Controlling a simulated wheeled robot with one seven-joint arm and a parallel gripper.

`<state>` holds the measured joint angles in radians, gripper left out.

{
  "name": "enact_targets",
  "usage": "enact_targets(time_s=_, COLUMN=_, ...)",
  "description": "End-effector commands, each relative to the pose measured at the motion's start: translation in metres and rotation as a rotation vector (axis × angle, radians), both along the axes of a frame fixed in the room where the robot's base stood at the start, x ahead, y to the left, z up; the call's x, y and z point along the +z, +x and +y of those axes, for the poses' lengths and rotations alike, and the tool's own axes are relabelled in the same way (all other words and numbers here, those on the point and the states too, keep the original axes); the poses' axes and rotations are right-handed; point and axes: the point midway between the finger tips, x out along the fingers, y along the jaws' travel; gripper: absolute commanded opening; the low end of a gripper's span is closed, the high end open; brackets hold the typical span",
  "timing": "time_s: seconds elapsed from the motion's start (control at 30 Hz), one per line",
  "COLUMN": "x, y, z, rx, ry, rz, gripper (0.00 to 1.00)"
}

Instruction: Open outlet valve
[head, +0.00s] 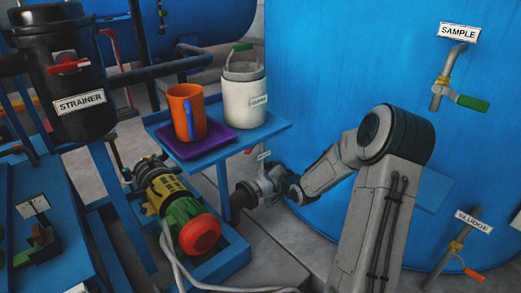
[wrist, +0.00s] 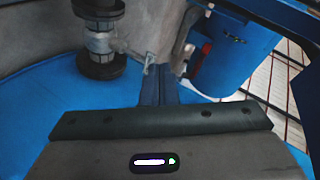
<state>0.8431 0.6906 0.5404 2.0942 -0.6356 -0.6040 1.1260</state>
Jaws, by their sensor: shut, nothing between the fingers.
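A grey metal valve body with dark flanges (head: 262,186) sits on a pipe against the big blue tank, under a small white tag whose text I cannot read. It is likely the outlet valve. My arm reaches down to it from the right, and the arm's end hides part of it in the head view. In the wrist view a flanged grey pipe fitting (wrist: 99,42) shows at upper left. My gripper (wrist: 163,78) is shut and empty, to the right of that fitting. A small metal piece (wrist: 149,66) shows beside the fingertips; I cannot tell whether they touch.
A blue shelf (head: 275,126) with an orange mug (head: 187,113) on a purple tray and a white canister (head: 244,100) stands above and left of the valve. A yellow-green pump (head: 170,195) lies below. SAMPLE (head: 461,76) and SLUDGE (head: 455,250) valves are at right.

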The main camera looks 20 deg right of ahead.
Motion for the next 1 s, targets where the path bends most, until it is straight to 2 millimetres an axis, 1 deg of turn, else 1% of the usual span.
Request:
enact_targets(time_s=0.03, x=-0.002, y=0.005, z=-0.012, rx=-0.032, ry=0.088, rz=-0.055, gripper=0.00)
enact_targets(time_s=0.1, x=0.002, y=0.012, z=-0.025, rx=-0.064, ry=0.200, rz=-0.139, gripper=0.00)
enact_targets(time_s=0.2, x=0.010, y=0.016, z=-0.042, rx=-0.098, ry=0.328, rz=-0.241, gripper=0.00)
enact_targets(time_s=0.37, x=0.018, y=0.017, z=-0.058, rx=-0.123, ry=0.445, rz=-0.336, gripper=0.00)
enact_targets(time_s=0.47, x=0.021, y=0.021, z=-0.060, rx=-0.126, ry=0.468, rz=-0.357, gripper=0.00)
enact_targets(time_s=0.57, x=0.020, y=0.031, z=-0.058, rx=-0.125, ry=0.470, rz=-0.360, gripper=0.00)
enact_targets(time_s=0.67, x=0.019, y=0.049, z=-0.056, rx=-0.125, ry=0.469, rz=-0.360, gripper=0.00)
enact_targets(time_s=0.9, x=0.018, y=0.098, z=-0.049, rx=-0.125, ry=0.467, rz=-0.358, gripper=0.00)
enact_targets(time_s=1.0, x=0.018, y=0.115, z=-0.046, rx=-0.125, ry=0.467, rz=-0.357, gripper=0.00)
